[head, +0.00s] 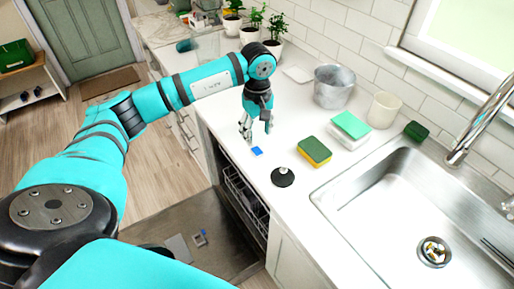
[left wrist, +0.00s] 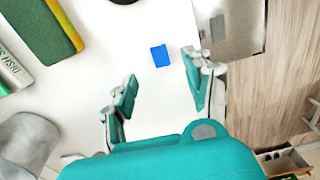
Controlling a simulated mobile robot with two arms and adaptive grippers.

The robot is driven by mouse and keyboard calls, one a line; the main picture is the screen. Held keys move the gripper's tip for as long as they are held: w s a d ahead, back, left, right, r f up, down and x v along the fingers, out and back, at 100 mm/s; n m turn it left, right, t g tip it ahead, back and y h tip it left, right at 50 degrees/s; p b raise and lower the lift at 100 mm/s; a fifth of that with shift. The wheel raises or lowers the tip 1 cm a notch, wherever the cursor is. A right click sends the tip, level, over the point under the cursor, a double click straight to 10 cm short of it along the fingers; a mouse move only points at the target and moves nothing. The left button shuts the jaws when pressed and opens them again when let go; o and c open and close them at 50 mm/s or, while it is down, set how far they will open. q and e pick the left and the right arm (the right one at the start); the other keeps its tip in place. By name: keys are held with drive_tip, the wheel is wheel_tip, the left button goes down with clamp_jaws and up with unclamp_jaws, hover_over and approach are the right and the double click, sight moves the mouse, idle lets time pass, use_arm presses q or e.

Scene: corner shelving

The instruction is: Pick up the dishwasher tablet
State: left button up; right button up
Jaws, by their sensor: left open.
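The dishwasher tablet looks like a small blue rectangle (head: 257,151) lying flat on the white counter, near its front edge. It also shows in the left wrist view (left wrist: 160,55), ahead of and between the fingers. My left gripper (head: 256,130) is open and empty, pointing down just above and behind the tablet in the head view. Its two fingers show in the left wrist view (left wrist: 162,88), spread apart and not touching the tablet. My right gripper is not in view.
A black round object (head: 283,177), a yellow-green sponge (head: 315,151) and a metal bucket (head: 334,87) stand on the counter nearby. The sink (head: 390,200) is at the right. The open dishwasher (head: 243,195) lies below the counter's front edge.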

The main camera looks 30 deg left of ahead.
sight(258, 154)
use_arm(q)
drive_tip(key=shift+f, duration=0.8)
wheel_tip(258, 154, down, 5)
drive_tip(key=p, duration=0.3)
drive_tip(key=shift+s+d+r, duration=0.1)
drive_tip(key=shift+s+d, duration=0.05)
drive_tip(key=shift+f, duration=0.35)
drive_tip(key=shift+c, duration=0.4)
drive_tip(key=c, duration=0.8)
drive_tip(key=shift+c, duration=0.2)
drive_tip(key=shift+r, duration=0.2)
